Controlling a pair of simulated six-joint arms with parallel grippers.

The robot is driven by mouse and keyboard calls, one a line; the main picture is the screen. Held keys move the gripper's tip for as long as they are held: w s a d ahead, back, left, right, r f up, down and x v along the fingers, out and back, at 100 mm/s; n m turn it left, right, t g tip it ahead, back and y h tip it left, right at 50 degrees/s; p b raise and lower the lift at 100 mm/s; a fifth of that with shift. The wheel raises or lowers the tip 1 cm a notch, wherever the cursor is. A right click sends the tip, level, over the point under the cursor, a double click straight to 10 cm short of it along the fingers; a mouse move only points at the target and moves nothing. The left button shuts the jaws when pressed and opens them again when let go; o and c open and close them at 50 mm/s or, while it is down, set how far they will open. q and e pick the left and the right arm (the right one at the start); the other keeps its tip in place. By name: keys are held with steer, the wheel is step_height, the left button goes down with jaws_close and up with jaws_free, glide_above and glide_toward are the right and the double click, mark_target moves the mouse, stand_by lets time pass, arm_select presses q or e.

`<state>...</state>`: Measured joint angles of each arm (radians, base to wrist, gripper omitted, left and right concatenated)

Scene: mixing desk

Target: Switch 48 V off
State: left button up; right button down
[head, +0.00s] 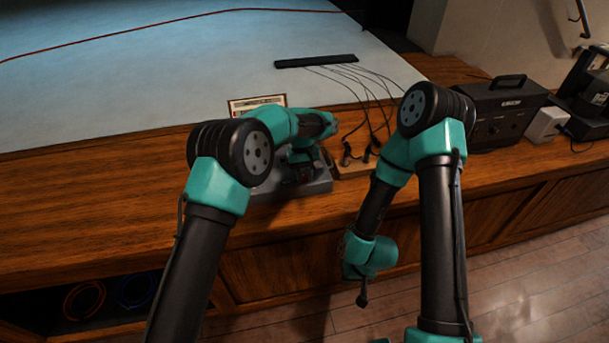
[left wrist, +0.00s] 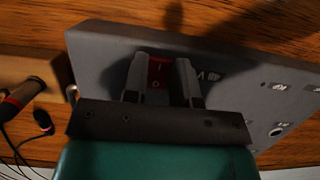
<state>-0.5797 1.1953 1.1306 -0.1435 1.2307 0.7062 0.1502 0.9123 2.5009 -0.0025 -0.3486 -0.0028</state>
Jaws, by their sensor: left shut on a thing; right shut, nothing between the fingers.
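A grey mixing desk (head: 316,187) sits on the wooden counter, partly hidden behind my left arm. In the left wrist view its panel (left wrist: 100,62) carries a red rocker switch (left wrist: 158,72) marked I and O. A partly covered label ending in V is beside the switch. My left gripper (left wrist: 160,86) is over the panel with one finger on each side of the red switch, shut on it. I cannot tell which way the rocker is tipped. My right gripper (head: 362,299) hangs empty and shut in front of the counter, away from the desk.
A wooden block (head: 352,168) with plugged cables stands right of the desk. The cables run back to a black bar (head: 316,61). A black box with a handle (head: 503,112) and a white box (head: 546,125) are farther right. The counter's left part is clear.

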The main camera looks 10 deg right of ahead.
arm_select(q)
steer(key=o, duration=0.9)
steer(key=v, duration=1.7)
steer(key=shift+r, duration=0.25)
steer(key=shift+a, duration=0.1)
